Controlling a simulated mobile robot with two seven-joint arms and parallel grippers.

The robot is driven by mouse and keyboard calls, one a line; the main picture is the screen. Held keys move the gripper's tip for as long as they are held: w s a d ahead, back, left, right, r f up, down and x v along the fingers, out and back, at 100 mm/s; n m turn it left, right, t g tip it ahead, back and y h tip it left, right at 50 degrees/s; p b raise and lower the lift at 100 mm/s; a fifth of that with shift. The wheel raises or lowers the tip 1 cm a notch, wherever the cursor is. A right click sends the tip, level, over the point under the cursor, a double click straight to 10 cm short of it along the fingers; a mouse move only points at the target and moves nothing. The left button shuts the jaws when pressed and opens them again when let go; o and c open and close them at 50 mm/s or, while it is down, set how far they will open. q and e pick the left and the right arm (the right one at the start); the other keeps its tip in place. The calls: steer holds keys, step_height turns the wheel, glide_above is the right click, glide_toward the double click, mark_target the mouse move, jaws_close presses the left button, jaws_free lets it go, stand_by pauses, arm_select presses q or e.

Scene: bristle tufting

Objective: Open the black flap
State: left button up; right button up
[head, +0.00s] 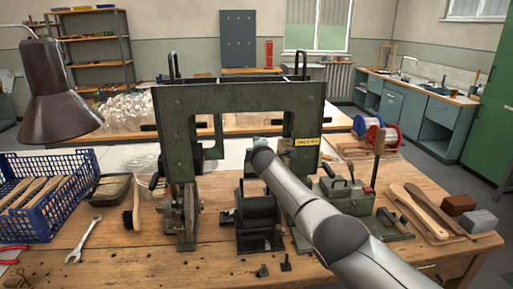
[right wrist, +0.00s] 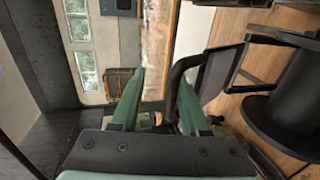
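A green machine frame (head: 172,130) stands upright on the wooden bench. A black boxy unit (head: 258,218) sits low under its middle; I cannot tell for sure whether this is the black flap. My right arm comes in from the lower right and ends near the frame's right post. Its gripper is mostly hidden there in the head view. In the right wrist view my right gripper (right wrist: 158,100) has its two green fingers apart. A black curved bar (right wrist: 178,76) passes close to the right finger, partly between the fingers; contact cannot be told. My left gripper is not in view.
A blue crate (head: 72,208), a brush (head: 132,205) and a wrench (head: 84,240) lie left. A small green box fixture (head: 345,195), wooden pieces (head: 425,210) and two blocks (head: 480,222) stand right. A brown lamp (head: 60,90) hangs over the left side.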

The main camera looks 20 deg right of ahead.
steer(key=shift+r, duration=0.1)
steer(key=shift+s+a+r+p, duration=0.2)
steer(key=shift+s+p, duration=0.1)
steer(key=shift+p, duration=0.5)
steer(key=shift+p+v, duration=0.8)
steer(key=shift+p, duration=0.05)
steer(key=v, duration=1)
steer(key=shift+f+p, duration=0.2)
steer(key=shift+p, duration=0.2)
steer(key=shift+s+d, duration=0.1)
steer(key=shift+s, duration=0.05)
